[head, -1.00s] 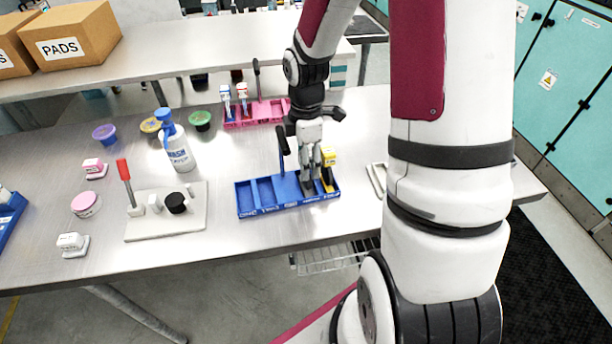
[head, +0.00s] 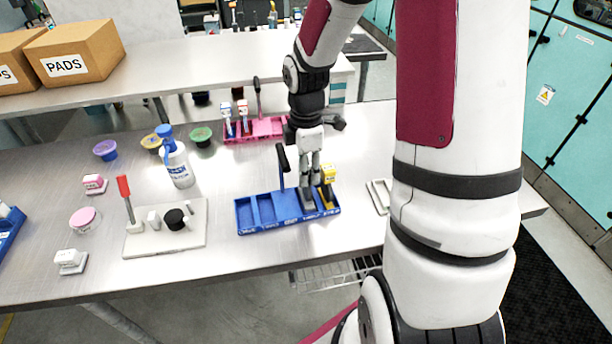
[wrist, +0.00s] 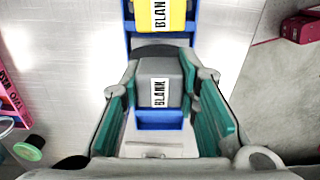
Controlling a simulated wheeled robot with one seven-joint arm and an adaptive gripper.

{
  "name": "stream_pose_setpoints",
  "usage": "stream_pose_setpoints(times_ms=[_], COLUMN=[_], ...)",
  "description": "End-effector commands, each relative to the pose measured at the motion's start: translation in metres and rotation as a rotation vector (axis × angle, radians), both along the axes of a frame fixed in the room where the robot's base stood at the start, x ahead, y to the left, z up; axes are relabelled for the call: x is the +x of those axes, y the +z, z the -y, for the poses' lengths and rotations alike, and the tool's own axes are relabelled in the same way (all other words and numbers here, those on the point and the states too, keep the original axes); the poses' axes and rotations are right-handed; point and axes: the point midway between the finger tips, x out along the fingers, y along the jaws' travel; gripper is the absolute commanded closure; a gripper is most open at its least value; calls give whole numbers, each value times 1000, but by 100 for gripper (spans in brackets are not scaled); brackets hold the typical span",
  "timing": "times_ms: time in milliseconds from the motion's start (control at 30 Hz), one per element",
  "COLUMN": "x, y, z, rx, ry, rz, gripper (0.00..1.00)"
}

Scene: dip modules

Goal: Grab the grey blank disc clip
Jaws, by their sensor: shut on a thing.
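The grey blank disc clip (wrist: 160,82) has a white BLANK label and sits between my fingers in the wrist view. My gripper (wrist: 160,75) is shut on it, with a teal-padded finger on each side. In the head view my gripper (head: 311,178) points down over the right end of the blue divided tray (head: 262,226). The grey clip shows there only partly, below the fingers (head: 309,200). Whether its base is clear of the tray floor cannot be told. A yellow clip (head: 328,174), also labelled BLANK, stands close beside it in the tray.
A dark upright handle (head: 282,160) rises from the blue tray. A pink tray (head: 268,127) with clips stands behind. A white wash bottle (head: 177,166) and a pale board (head: 150,243) with a red-handled tool are left. A pale tray (head: 380,196) lies right.

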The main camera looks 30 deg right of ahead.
Motion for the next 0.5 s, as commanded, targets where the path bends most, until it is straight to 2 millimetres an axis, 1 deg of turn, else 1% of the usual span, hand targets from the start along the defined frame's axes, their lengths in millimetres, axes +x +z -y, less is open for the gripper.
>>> stream_pose_setpoints(times_ms=[67,167,267,400,500], x=[1,-19,-43,-82,-107], y=[13,16,19,23,25], z=[1,-3,-7,-13,-18], rx=[-2,-1,-1,-1,0], ry=[-2,-1,-3,-3,-3], rz=[5,-1,0,0,0], gripper=[100,100,100,100,100])
